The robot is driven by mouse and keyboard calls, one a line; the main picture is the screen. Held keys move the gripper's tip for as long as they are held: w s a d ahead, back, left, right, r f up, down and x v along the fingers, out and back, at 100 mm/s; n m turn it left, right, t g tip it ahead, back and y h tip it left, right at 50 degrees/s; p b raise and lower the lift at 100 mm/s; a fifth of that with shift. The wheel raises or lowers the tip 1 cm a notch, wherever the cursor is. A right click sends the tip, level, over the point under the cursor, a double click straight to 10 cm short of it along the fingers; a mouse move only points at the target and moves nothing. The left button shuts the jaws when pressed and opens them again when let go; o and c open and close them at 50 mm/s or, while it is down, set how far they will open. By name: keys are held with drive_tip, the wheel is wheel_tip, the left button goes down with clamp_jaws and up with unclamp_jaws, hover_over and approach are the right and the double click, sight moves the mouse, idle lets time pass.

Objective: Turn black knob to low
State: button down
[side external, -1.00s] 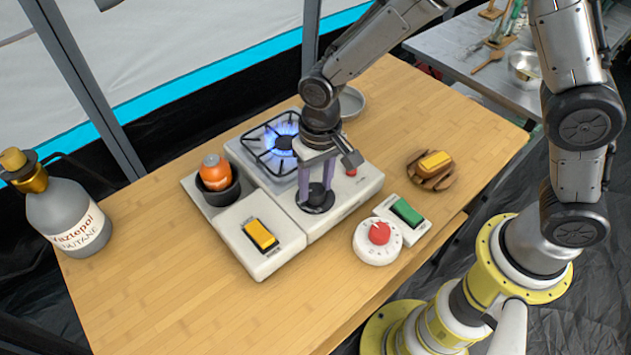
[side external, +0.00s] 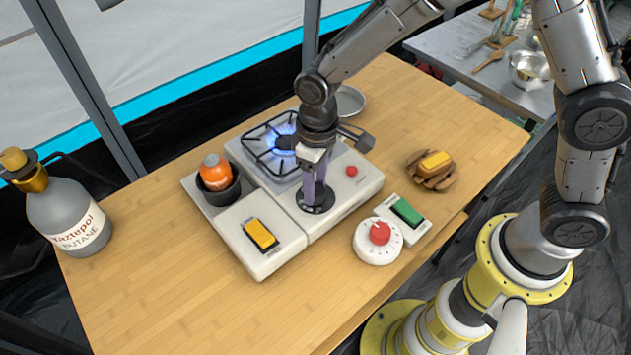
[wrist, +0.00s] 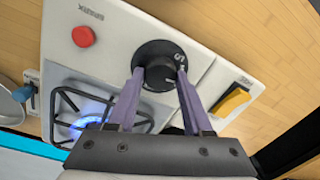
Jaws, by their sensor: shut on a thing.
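The black knob (side external: 314,206) sits on the front right part of the white stove (side external: 345,203), and it shows again in the wrist view (wrist: 152,58) with white markings on its rim. My gripper (wrist: 159,78) points down at the knob, its two purple fingers shut on the knob's raised middle. In the side view my gripper (side external: 315,195) hides part of the knob. A blue flame (side external: 286,137) burns at the burner under the black grate (side external: 262,150). The exact setting of the knob cannot be read.
A red button (side external: 351,171) is on the stove, right of the knob. A yellow switch (side external: 261,235) is left of it. A red-knobbed white dial (side external: 377,242) and a green switch (side external: 406,212) stand in front. A pot with an orange item (side external: 215,173) is at left.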

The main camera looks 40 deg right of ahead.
drive_tip(key=n, duration=0.4)
drive_tip(key=shift+a+r+n, duration=0.1)
drive_tip(key=shift+n, duration=0.2)
drive_tip(key=n, duration=0.4)
drive_tip(key=shift+n, duration=0.4)
drive_tip(key=shift+c, duration=1.6)
unclamp_jaws()
wheel_tip(320, 180, up, 14)
drive_tip(key=shift+w, duration=0.4)
